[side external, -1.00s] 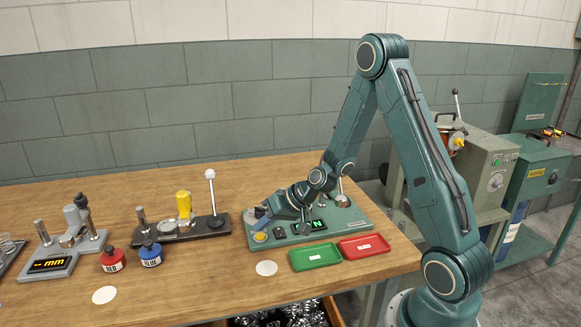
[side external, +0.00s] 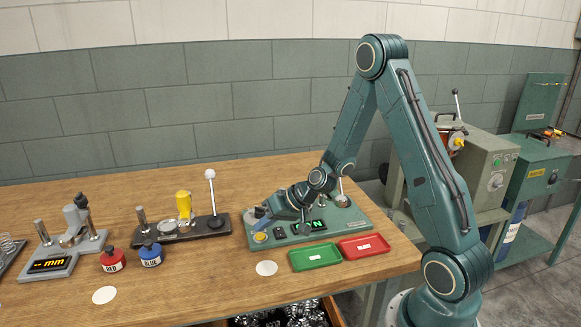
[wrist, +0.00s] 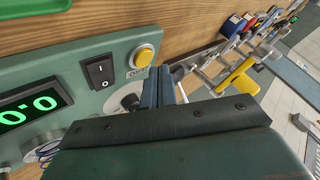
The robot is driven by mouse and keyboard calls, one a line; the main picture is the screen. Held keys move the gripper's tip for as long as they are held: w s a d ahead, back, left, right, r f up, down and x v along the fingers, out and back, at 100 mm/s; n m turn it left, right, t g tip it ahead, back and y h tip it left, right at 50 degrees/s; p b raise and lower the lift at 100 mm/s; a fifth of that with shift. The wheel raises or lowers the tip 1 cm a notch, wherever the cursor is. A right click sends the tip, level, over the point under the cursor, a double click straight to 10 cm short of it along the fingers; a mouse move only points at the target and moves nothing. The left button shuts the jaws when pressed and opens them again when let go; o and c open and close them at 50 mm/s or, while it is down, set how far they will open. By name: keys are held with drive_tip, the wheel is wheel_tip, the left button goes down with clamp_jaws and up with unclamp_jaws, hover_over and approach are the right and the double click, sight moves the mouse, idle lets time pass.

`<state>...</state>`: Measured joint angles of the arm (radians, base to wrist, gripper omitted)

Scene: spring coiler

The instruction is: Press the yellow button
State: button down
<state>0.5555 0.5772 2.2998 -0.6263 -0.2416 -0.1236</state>
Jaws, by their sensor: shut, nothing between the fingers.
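The yellow button (wrist: 143,57) is a round dome in a pale ring at the corner of a green panel (wrist: 113,62) in the wrist view. In the side view the yellow button (side external: 260,237) is at the panel's front left corner. My gripper (wrist: 163,84) is shut and empty, its fingers beside the button in the wrist view. In the side view my gripper (side external: 262,213) is low over the panel, just behind the button. I cannot tell whether it touches the panel, but the button is uncovered.
A black rocker switch (wrist: 98,71) and a green-lit display (wrist: 30,107) share the panel. A green tray (side external: 314,257) and a red tray (side external: 363,246) lie in front. A dark fixture with a white-knobbed lever (side external: 212,190) stands to the left. The wood before the button is mostly clear.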

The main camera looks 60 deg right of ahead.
sight(265, 236)
drive_tip(key=shift+f, duration=0.8)
idle(0.9)
drive_tip(key=shift+r, duration=0.85)
drive_tip(key=shift+r, duration=0.1)
drive_tip(key=shift+r, duration=2.4)
